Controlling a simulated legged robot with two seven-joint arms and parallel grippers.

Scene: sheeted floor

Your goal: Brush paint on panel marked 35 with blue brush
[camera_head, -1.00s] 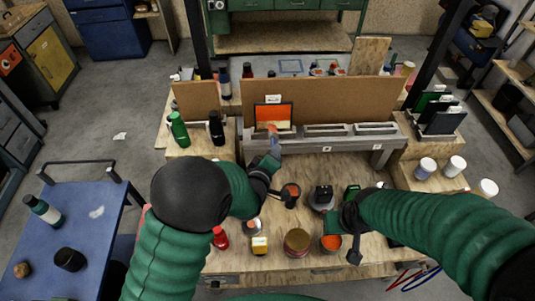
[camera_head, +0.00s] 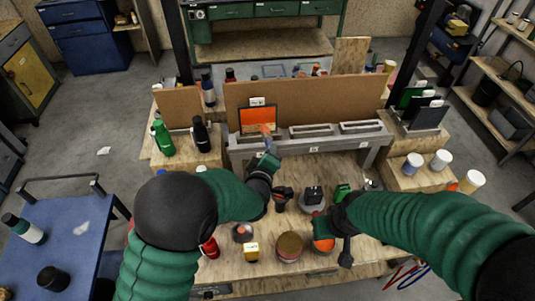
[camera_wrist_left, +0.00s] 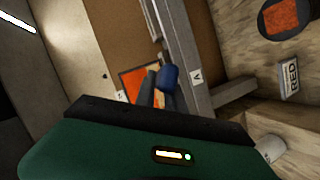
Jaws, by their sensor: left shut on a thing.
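A panel (camera_head: 254,119) with a dark frame and a mostly orange face stands upright in the left slot of the grey rack (camera_head: 310,146). A small white tag is above it; its number is too small to read. My left gripper (camera_head: 268,156) is just in front of the rack, shut on the blue brush. The brush (camera_head: 265,131) points up at the panel's lower right part, its tip orange; I cannot tell if it touches. The left wrist view shows its blue part (camera_wrist_left: 169,77) before the orange panel (camera_wrist_left: 132,83). My right gripper (camera_head: 345,247) is low over the bench front; its jaws are unclear.
Paint pots stand along the front, including an orange one (camera_head: 324,246) near my right gripper and a yellow-labelled one (camera_head: 251,252). Green (camera_head: 163,138) and black bottles stand left of the rack. Dark panels (camera_head: 426,112) stand at right. The other rack slots look empty.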

